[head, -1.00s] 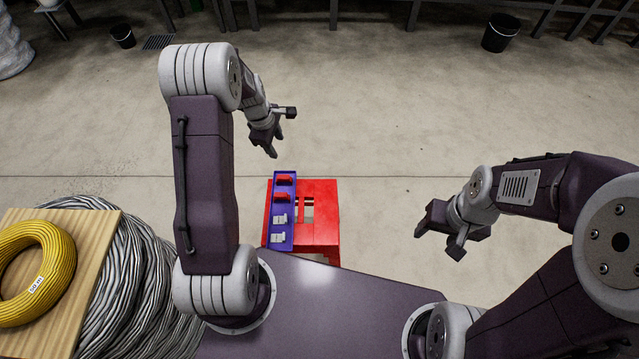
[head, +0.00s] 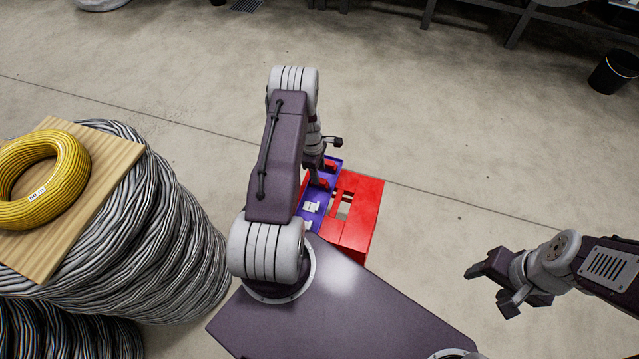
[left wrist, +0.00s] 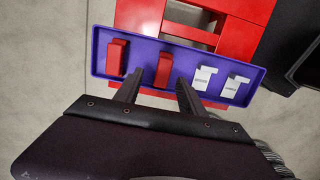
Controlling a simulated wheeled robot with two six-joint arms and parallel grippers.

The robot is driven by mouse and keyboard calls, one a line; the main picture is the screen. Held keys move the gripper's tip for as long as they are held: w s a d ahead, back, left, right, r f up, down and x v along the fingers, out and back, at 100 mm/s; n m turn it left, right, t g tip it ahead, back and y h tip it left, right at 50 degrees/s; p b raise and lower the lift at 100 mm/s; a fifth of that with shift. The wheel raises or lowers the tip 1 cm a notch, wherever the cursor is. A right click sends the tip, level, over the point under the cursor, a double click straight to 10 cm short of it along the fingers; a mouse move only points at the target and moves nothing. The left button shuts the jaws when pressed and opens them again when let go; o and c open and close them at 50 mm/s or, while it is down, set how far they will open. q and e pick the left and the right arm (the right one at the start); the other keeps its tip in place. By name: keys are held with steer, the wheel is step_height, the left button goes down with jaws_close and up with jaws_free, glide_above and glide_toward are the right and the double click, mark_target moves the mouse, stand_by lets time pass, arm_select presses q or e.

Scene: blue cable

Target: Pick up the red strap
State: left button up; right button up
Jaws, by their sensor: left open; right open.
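Two red straps lie in a shallow purple-blue tray (left wrist: 252,71); one red strap (left wrist: 117,57) is at the tray's left end in the left wrist view, the other red strap (left wrist: 164,69) is right of it. My left gripper (left wrist: 159,80) is open, its fingertips over the tray on either side of the second strap; contact cannot be told. In the head view, my left arm partly hides the tray (head: 337,160) and straps, with a red strap (head: 331,164) showing beside it. My right gripper (head: 492,289) is open and empty, away to the right.
Two white labelled pieces (left wrist: 218,81) lie in the tray. The tray rests on a red stand (head: 362,205) with openings in its top. Large grey cable coils (head: 175,235), a wooden board (head: 100,180) and a yellow cable coil (head: 45,180) stand at left.

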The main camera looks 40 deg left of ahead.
arm_select(q)
steer(key=f, duration=0.3)
steer(key=f+b, duration=0.1)
steer(key=f, duration=0.1)
steer(key=shift+s+d, duration=0.15)
steer(key=shift+d, duration=0.25)
jaws_close()
